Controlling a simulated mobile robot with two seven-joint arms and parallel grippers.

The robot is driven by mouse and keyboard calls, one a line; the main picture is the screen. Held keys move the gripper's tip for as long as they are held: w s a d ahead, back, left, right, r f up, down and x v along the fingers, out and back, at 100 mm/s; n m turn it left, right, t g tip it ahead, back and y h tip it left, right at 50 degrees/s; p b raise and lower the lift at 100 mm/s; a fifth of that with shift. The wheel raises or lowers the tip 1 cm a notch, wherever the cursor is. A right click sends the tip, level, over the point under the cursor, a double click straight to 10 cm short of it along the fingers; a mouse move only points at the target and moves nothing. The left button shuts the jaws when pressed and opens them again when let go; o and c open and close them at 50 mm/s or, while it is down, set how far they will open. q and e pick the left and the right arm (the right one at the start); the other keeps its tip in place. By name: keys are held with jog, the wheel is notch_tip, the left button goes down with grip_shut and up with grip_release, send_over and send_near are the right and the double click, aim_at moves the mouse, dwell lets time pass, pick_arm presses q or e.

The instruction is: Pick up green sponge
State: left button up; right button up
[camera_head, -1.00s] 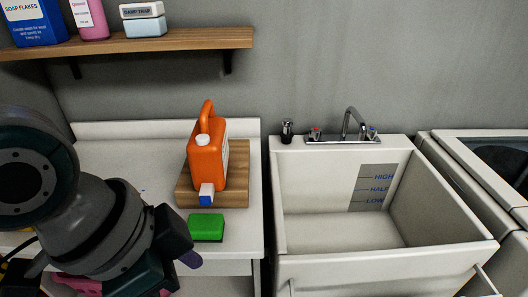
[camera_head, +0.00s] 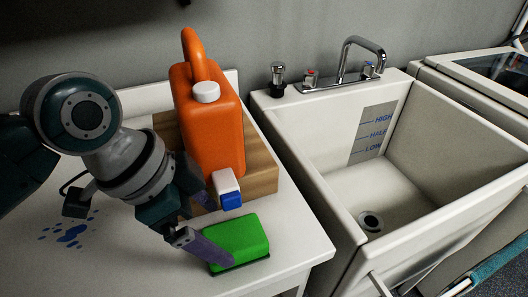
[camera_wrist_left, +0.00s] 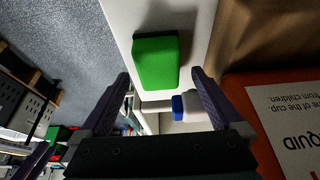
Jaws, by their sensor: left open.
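The green sponge (camera_head: 238,241) lies near the front edge of the white counter, in front of the orange jug. In the left wrist view the sponge (camera_wrist_left: 156,62) shows ahead, between the two fingertips in the picture. My left gripper (camera_head: 208,226) is open and empty at the sponge's left side. One purple finger overlaps the sponge's left end in the head view; contact cannot be told. The other finger is partly hidden beside the jug. My right gripper is in neither view.
A white sink (camera_head: 350,235) stands to the right. Blue spots (camera_head: 70,234) mark the counter at left.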

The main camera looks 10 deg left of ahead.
aim_at(229, 239)
pick_arm(q)
jog(key=b+x, duration=0.1)
jog(key=x, duration=0.4)
jog(key=shift+s, duration=0.15)
jog(key=shift+r, duration=0.1)
jog(key=c, duration=1.2)
jog(key=shift+r, duration=0.15)
jog(key=shift+s+d+r, duration=0.1)
jog(key=shift+r, duration=0.05)
jog(key=s+d, duration=0.3)
jog(key=s, duration=0.2)
jog(key=s+d, duration=0.3)
jog(key=s, duration=0.2)
jog(key=s+d, duration=0.4)
jog(key=shift+s+p, duration=0.4)
